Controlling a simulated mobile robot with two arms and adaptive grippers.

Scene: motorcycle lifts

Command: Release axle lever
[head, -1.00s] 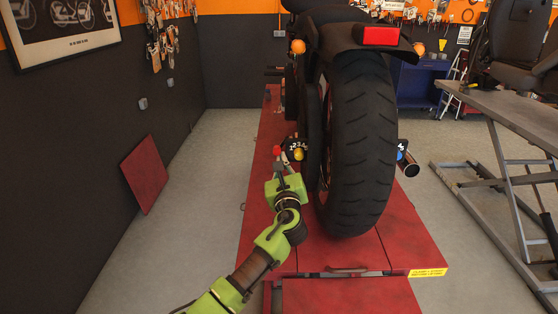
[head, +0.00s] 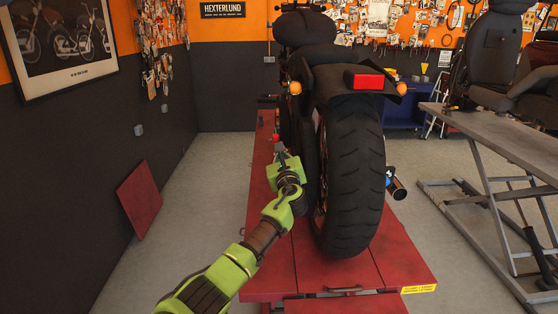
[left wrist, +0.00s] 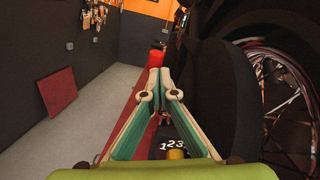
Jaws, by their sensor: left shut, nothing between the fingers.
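The motorcycle's rear wheel (head: 352,180) stands on the red lift (head: 272,245). A black dial with white numbers (left wrist: 172,144) and a yellow knob (left wrist: 176,154) lies below the fingers. The axle lever is not clearly identifiable.
The spoked wheel (left wrist: 285,95) is close on the right in the wrist view. A cylindrical pipe (head: 398,188) juts out right of the tyre. A grey lift table (head: 500,145) stands at the right. A red panel (head: 140,195) leans on the left wall; floor between is clear.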

